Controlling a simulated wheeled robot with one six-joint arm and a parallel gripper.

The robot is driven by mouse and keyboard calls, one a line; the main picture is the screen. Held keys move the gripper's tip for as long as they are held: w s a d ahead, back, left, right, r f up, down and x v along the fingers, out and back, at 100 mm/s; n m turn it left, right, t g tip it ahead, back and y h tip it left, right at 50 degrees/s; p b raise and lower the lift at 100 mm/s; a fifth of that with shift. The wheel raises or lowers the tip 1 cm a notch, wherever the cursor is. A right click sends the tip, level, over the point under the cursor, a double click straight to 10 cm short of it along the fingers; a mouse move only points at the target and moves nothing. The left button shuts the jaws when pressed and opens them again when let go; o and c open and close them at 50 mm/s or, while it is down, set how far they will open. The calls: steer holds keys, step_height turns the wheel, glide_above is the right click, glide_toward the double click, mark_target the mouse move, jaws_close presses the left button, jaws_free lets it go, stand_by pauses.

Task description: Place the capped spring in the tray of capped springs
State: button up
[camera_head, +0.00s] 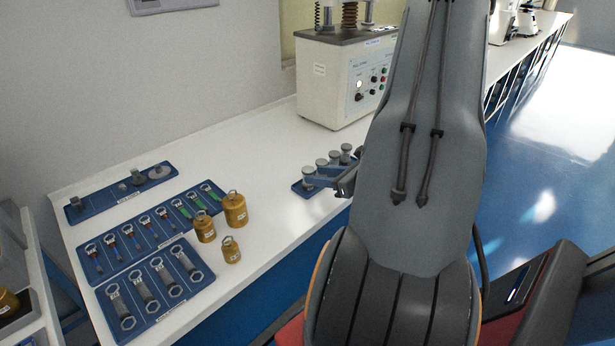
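The tray of capped springs (298,188) is a small blue tray on the white bench, left of my arm. Several grey capped springs stand upright in a row on it, one of them toward the back (346,149). My gripper (318,178) is low at the tray, its fingers pointing left. Its fingertips are at the nearest capped spring (308,172). I cannot tell whether they grip it or are only beside it. My arm hides the gripper's base and the tray's right part.
Blue trays of ringed tools (196,247) lie at the bench's left, with a tray of small grey parts (69,213) behind. Brass weights (235,209) stand beside them. A beige tester (333,84) stands behind the springs. The bench middle is clear.

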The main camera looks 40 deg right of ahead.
steer(key=v, duration=0.3)
steer(key=shift+s, duration=0.15)
steer(key=s+a+r+n+g, duration=0.2)
steer(key=a+n+g, duration=0.2)
steer(key=a+n, duration=0.6)
steer(key=s+a+r+n+g+h, duration=0.1)
steer(key=s+a+r+n+g, duration=0.1)
steer(key=a+n, duration=0.9)
steer(key=s+a+r+n+g+h, duration=0.1)
steer(key=s+a+r+n+g, duration=0.1)
steer(key=a+n+g, duration=0.4)
steer(key=a+r+n, duration=0.1)
steer(key=a+n, duration=0.4)
steer(key=n, duration=0.2)
steer(key=shift+a+r+g, duration=0.2)
steer(key=shift+r+g, duration=0.1)
steer(key=shift+r, duration=0.1)
steer(key=shift+d, duration=0.15)
